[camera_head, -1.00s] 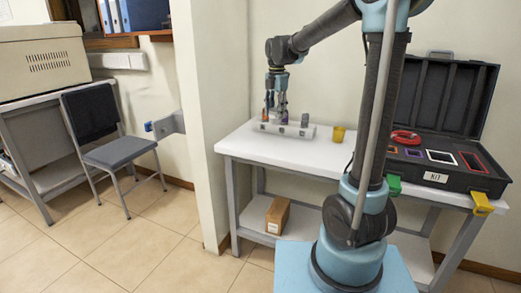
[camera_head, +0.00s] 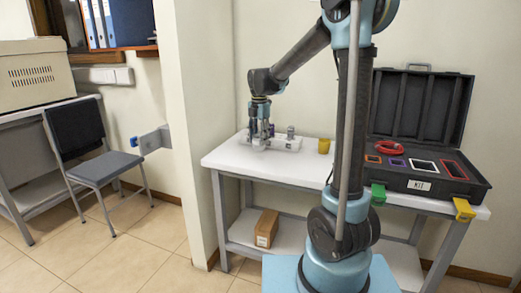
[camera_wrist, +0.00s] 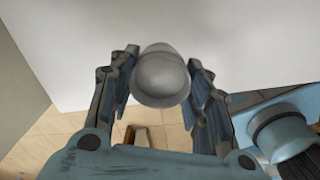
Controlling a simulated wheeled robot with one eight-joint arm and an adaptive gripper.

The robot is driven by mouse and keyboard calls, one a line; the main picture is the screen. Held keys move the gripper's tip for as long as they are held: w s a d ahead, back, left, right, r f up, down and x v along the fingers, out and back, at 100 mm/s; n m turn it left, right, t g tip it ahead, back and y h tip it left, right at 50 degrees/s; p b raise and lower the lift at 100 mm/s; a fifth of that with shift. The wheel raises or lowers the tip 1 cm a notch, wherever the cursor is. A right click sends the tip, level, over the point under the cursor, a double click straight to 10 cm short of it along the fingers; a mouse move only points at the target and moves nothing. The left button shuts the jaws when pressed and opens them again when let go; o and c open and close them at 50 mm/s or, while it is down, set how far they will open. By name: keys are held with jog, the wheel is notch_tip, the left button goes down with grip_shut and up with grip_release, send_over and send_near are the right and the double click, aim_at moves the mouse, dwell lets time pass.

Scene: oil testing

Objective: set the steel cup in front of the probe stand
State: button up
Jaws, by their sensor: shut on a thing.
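The steel cup (camera_wrist: 160,78) is a smooth grey rounded vessel between the fingers of my gripper (camera_wrist: 160,88) in the wrist view. My gripper is shut on it. In the head view my gripper (camera_head: 259,133) is low over the left end of the white table, in front of or above a low white holder (camera_head: 287,144). The cup cannot be made out there, as the fingers cover it. I cannot tell for certain which thing is the probe stand. The white holder bears a small grey piece (camera_head: 291,132) and a purple piece (camera_head: 271,130).
A cardboard box (camera_head: 267,228) is on the lower shelf. A chair (camera_head: 105,166) stands at the left.

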jog(key=shift+f, duration=2.2)
jog(key=o, duration=1.1)
